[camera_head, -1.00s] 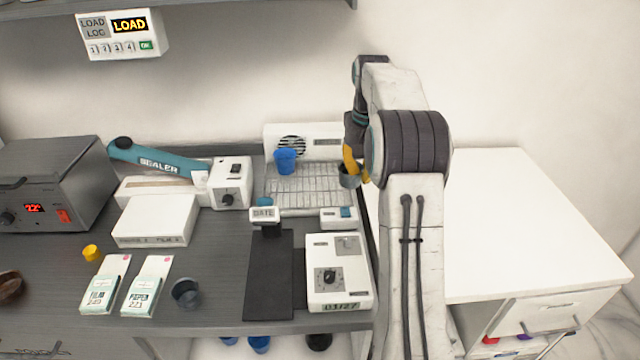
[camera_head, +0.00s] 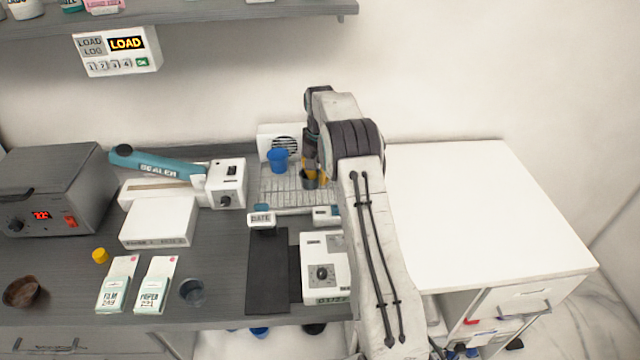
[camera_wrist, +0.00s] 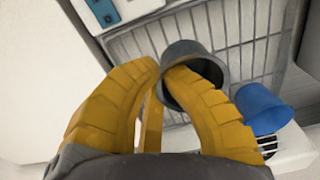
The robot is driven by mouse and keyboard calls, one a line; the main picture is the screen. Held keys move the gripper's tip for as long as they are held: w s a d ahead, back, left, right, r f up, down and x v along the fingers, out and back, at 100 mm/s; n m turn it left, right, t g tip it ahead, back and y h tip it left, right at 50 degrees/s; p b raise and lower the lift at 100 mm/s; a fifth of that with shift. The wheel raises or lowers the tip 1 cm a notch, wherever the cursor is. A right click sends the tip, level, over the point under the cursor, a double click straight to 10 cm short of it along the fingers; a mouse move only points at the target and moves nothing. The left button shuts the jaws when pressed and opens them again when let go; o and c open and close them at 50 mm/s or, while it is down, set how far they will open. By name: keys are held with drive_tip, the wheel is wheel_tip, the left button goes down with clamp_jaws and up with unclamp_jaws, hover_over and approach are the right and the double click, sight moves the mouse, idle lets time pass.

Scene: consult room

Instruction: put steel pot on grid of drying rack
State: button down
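The steel pot (camera_head: 309,183), a small grey cup, is in my gripper (camera_head: 313,168) over the right part of the drying rack's grid (camera_head: 283,193). In the wrist view my gripper (camera_wrist: 161,68) has one yellow finger inside the pot (camera_wrist: 186,50) and the other outside its wall, pinching the rim. The pot looks slightly tilted. Behind and below it runs the wire grid (camera_wrist: 232,28); I cannot tell whether the pot's base touches it. My fingers hide part of the pot.
A blue cup (camera_head: 277,160) stands on the grid left of the pot, before the vented back panel (camera_head: 268,136). A sealer (camera_head: 160,165) is to the left. A white device with a dial (camera_head: 322,272) and a DATE stamp (camera_head: 262,219) lie in front. A dark cup (camera_head: 192,291) stands farther forward.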

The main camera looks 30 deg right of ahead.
sight(320, 195)
drive_tip(key=f+p, duration=0.1)
drive_tip(key=p, duration=0.1)
drive_tip(key=shift+f+p, duration=0.15)
drive_tip(key=shift+p, duration=0.15)
drive_tip(key=shift+f, duration=1.2)
drive_tip(key=c, duration=1.4)
unclamp_jaws()
